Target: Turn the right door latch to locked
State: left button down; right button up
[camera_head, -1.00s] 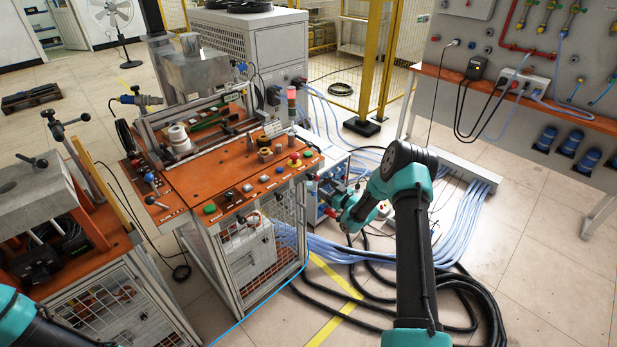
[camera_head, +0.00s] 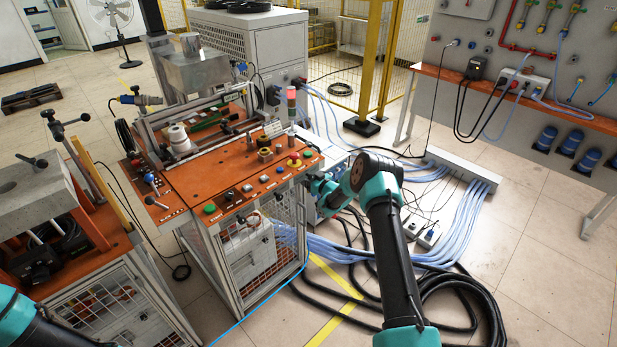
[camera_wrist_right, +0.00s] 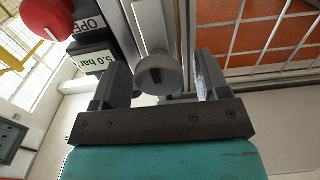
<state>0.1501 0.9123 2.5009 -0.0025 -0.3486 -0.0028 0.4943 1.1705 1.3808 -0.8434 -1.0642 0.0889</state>
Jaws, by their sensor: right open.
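The slot looks roughly upright in that picture. My right gripper (camera_wrist_right: 162,62) is open, with one finger on each side of the knob; contact cannot be told. In the head view my right gripper (camera_head: 313,184) is at the right side of the orange-topped machine (camera_head: 226,166), and the latch is hidden there. Only part of my left arm shows at the lower left; its gripper is out of view.
Black cables (camera_head: 470,300) and pale blue hoses (camera_head: 465,225) lie on the floor by the arm. A second workbench (camera_head: 95,265) stands at left.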

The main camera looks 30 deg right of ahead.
jog(key=c, duration=0.9)
